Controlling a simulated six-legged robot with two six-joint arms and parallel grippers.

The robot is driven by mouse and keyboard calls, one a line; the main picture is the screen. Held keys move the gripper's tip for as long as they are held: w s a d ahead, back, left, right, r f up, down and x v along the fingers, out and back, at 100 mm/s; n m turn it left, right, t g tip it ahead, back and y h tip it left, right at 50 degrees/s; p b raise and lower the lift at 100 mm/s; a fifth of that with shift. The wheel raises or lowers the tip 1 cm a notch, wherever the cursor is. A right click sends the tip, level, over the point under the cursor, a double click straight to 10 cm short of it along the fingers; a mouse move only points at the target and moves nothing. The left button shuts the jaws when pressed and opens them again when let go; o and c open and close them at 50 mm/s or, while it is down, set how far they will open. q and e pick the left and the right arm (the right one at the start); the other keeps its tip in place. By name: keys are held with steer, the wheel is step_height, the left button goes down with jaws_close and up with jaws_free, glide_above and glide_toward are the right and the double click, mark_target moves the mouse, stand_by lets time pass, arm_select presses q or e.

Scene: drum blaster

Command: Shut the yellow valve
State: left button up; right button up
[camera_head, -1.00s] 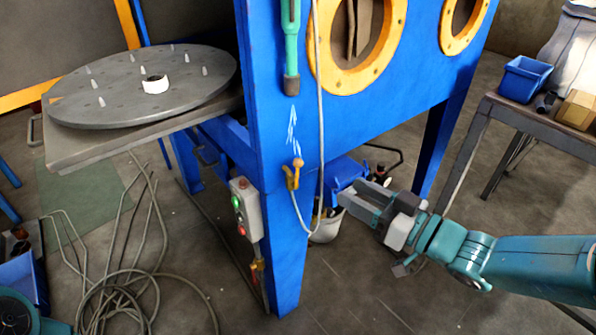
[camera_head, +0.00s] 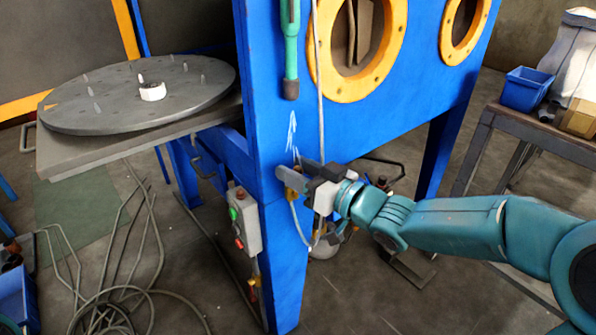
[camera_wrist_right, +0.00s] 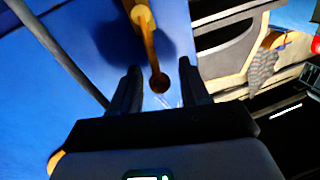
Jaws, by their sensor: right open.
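The yellow valve (camera_head: 291,193) is on the blue leg of the cabinet and is mostly hidden behind my right gripper in the head view. In the wrist view the valve's yellow handle (camera_wrist_right: 148,38) runs down to a dark rounded end between the fingertips. My right gripper (camera_head: 292,172) is open at the valve, and it also shows in the wrist view (camera_wrist_right: 161,76) with one finger on each side of the handle's end. I cannot tell whether a finger touches it. My left gripper is not in view.
A grey hose (camera_head: 320,90) hangs down the cabinet front near the gripper. A grey control box (camera_head: 244,222) with buttons is on the leg to the left. A grey turntable (camera_head: 110,105) stands at the left. A workbench (camera_head: 545,140) with a blue bin (camera_head: 525,90) is at the right.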

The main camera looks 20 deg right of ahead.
jaws_close()
steer(key=shift+d, duration=0.15)
steer(key=m+p, duration=0.1)
steer(key=d+m, duration=0.1)
steer(key=m, duration=0.1)
steer(key=shift+w+d+f+t+p, duration=0.1)
steer(key=shift+w+f+t+p, duration=0.05)
steer(key=shift+w+t+p, duration=0.2)
steer(key=w+d+f+m+t+h, duration=0.1)
steer(key=f+m, duration=0.5)
steer(key=m, duration=1)
steer(key=shift+d+t+h, duration=0.5)
steer(key=shift+d+t, duration=0.35)
steer(key=shift+d, duration=0.55)
steer(key=shift+w+f, duration=0.1)
